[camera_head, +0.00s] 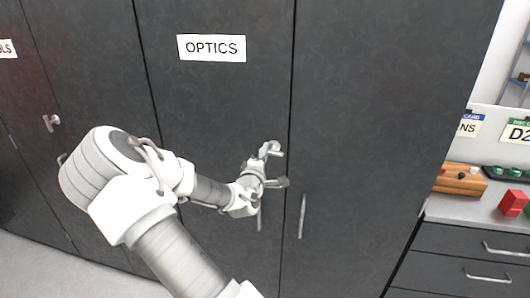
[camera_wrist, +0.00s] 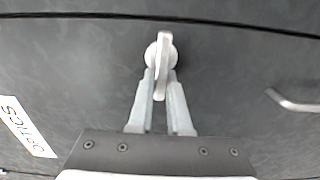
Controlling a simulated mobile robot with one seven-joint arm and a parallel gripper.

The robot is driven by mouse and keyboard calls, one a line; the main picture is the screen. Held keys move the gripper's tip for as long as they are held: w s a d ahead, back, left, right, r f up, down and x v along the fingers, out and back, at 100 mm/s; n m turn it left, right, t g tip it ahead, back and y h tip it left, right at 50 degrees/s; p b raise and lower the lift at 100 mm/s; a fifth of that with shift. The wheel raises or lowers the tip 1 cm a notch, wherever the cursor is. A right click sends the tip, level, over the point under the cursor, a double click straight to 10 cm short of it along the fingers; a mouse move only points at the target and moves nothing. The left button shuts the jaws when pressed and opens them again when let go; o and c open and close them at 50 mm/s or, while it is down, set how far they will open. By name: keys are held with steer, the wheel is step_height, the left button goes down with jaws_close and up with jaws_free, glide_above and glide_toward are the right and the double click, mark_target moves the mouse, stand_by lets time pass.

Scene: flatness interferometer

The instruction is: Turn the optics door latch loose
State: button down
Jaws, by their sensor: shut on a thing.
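The optics door (camera_head: 215,105) is a dark cabinet panel with a white OPTICS label (camera_head: 211,48). The label also shows at the left of the wrist view (camera_wrist: 27,127). The latch (camera_wrist: 163,65) is a light grey turning handle on a round base, near the door's edge seam. In the head view the latch (camera_head: 271,148) is partly hidden by my gripper (camera_head: 267,160). In the wrist view my gripper's two fingers (camera_wrist: 160,88) are closed around the latch's lever, one on each side. The lever lies nearly in line with the fingers.
A vertical bar handle (camera_head: 302,216) is on the door to the right. Another door with a similar latch (camera_head: 51,122) is at the left. A drawer counter (camera_head: 470,210) with a wooden block (camera_head: 460,180) and a red block (camera_head: 513,203) stands at the right.

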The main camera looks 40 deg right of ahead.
steer(key=c, duration=0.9)
jaws_free()
steer(key=shift+o, duration=0.2)
steer(key=shift+s+a, duration=0.1)
steer(key=p+v, duration=0.8)
steer(key=v, duration=0.9)
steer(key=shift+s, duration=0.1)
